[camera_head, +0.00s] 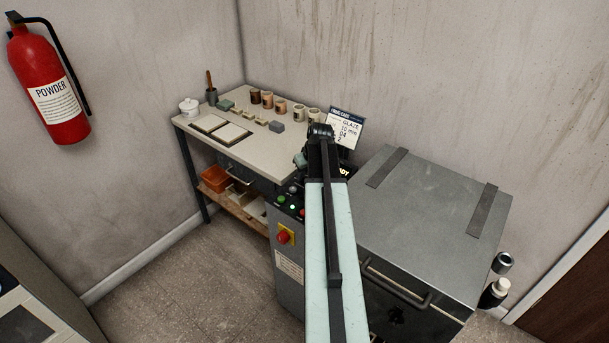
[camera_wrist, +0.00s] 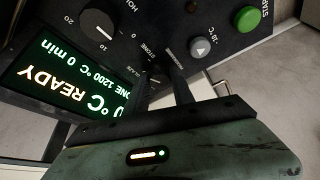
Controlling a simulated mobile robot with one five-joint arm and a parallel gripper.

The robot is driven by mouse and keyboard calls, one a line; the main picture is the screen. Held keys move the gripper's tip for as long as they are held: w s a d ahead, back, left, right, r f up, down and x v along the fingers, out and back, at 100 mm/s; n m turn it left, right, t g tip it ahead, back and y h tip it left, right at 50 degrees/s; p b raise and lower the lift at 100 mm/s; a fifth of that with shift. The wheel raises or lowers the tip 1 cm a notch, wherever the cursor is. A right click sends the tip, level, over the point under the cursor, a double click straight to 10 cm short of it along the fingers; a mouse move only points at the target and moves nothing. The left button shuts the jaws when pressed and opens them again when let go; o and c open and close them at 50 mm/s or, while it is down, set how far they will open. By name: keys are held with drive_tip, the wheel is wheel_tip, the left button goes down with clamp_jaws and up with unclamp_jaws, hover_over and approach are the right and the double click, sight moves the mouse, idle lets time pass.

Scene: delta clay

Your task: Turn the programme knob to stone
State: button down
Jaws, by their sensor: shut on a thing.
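In the wrist view the control panel (camera_wrist: 130,12) appears turned over, with small labels STONE (camera_wrist: 149,47) and GLAZE (camera_wrist: 128,70) on it. My gripper (camera_wrist: 168,82) is at the panel beside these labels, shut on the programme knob. The knob is mostly hidden by the gripper, and I cannot see its pointer. The lit display (camera_wrist: 60,80) reads "°C READY" and "ONE 1200 °C 0 min", with part of it cut off. In the head view my arm covers much of the panel (camera_head: 291,203).
Near my gripper are a black HOLD knob (camera_wrist: 100,25), a grey button (camera_wrist: 199,47) and a green button (camera_wrist: 248,18). A grey metal kiln (camera_head: 430,200) stands right of my arm. A table (camera_head: 190,121) with small pots is behind left. A red extinguisher (camera_head: 45,90) hangs on the left wall.

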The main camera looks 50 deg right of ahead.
drive_tip(key=shift+a+m+g+h, duration=0.1)
drive_tip(key=shift+m+g+h, duration=0.5)
drive_tip(key=shift+m, duration=1.5)
drive_tip(key=c, duration=1.1)
unclamp_jaws()
drive_tip(key=p+v, duration=0.7)
drive_tip(key=shift+s+a+r, duration=0.15)
drive_tip(key=shift+s+r, duration=0.05)
drive_tip(key=shift+r, duration=0.1)
